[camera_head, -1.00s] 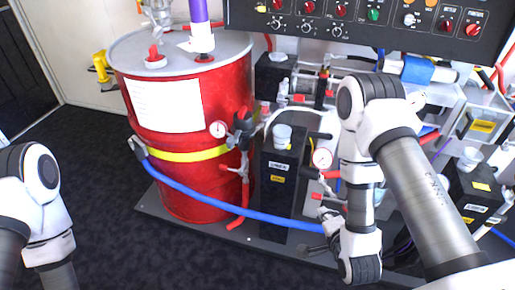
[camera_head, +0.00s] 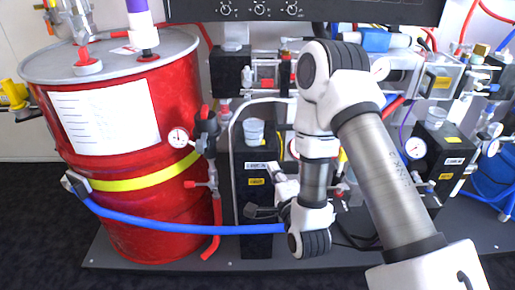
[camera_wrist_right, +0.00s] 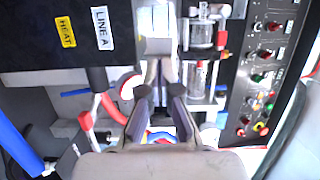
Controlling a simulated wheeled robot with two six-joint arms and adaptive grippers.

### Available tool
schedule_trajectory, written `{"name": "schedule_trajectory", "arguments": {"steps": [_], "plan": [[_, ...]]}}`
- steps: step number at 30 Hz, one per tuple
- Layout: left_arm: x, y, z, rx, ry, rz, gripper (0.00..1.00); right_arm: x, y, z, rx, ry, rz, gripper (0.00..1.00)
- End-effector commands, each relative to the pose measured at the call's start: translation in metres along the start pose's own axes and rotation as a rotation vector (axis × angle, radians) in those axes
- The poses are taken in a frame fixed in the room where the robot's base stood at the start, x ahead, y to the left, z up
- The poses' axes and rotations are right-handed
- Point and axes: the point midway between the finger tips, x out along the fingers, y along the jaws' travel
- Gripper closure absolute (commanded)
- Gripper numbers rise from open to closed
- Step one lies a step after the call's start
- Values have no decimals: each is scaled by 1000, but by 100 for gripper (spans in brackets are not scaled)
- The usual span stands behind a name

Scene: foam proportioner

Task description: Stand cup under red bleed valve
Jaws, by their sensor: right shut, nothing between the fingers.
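My right gripper (camera_head: 262,208) is shut and empty, low in front of the black LINE A heater box (camera_head: 258,222). Its dark fingers (camera_wrist_right: 160,97) also show in the right wrist view, with the box's labels at upper left. A clear cup-like container (camera_head: 254,130) stands on top of that box; I cannot tell if it is the task's cup. A small red valve handle (camera_head: 195,184) sits on the pipe beside the drum; I cannot tell if it is the bleed valve. A red handle (camera_wrist_right: 87,122) shows left of the fingers in the wrist view. My left gripper is out of view.
A large red drum (camera_head: 125,210) stands at left. A blue hose (camera_head: 150,224) runs across the front, near my right gripper. A second black box (camera_head: 440,150) and gauges are at right. A control panel (camera_head: 300,12) overhangs the back. Dark floor is clear in front.

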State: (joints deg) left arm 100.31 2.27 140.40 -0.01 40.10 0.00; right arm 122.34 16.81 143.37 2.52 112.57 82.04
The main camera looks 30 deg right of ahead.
Motion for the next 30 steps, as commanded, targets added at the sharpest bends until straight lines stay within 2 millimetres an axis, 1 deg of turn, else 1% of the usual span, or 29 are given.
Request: {"name": "schedule_trajectory", "arguments": {"steps": [1, 4, 5, 6, 15, 18, 21, 23, 30], "plan": [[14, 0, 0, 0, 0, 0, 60, 6, 6, 0, 4, 1, -6, 100], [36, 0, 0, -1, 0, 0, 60, 20, 8, 0, 6, 0, -9, 100], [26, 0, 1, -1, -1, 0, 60, 26, 0, 0, 3, -1, -6, 100], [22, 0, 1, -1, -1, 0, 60, 36, -1, 0, 2, -1, -5, 100], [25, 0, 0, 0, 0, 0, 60, 101, 0, 0, 1, 0, -3, 100], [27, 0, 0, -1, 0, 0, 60, 117, 0, 0, 1, -1, -1, 100], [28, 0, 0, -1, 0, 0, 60, 128, 0, 0, 0, -1, -1, 100], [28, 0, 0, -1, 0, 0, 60, 131, 0, 0, 0, -1, 0, 100], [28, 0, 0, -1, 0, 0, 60, 132, 0, 0, 0, -2, 2, 100]]}}
